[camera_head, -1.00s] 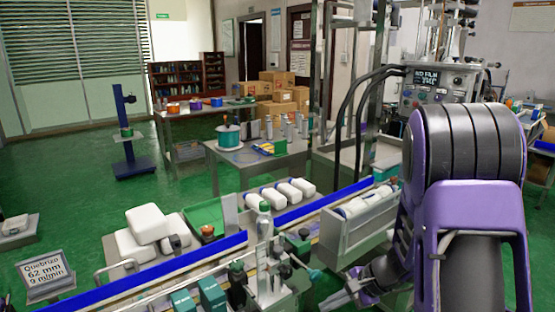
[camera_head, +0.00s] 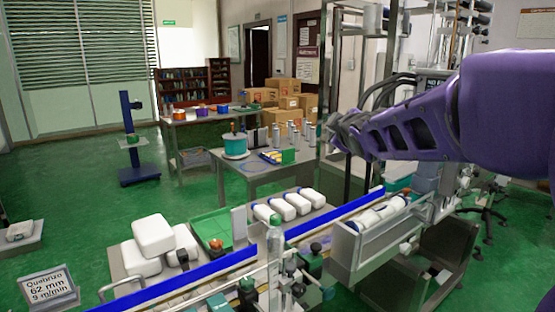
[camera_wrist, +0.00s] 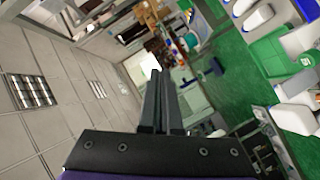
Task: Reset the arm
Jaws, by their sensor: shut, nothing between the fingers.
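My purple arm reaches in from the right in the head view. My gripper (camera_head: 338,132) is at its left end, raised in the air above the conveyor and in front of the metal uprights. In the wrist view, the two dark fingers of my gripper (camera_wrist: 158,75) lie side by side, shut, with nothing held. The wrist view is tilted, with ceiling panels on the left and the green floor on the right.
A blue-edged conveyor (camera_head: 335,215) runs below the gripper, with a metal bin (camera_head: 345,250) of white bottles beside it. White packs (camera_head: 155,235) lie at left. A steel table (camera_head: 250,172) stands behind. Metal uprights (camera_head: 372,60) stand close behind the gripper.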

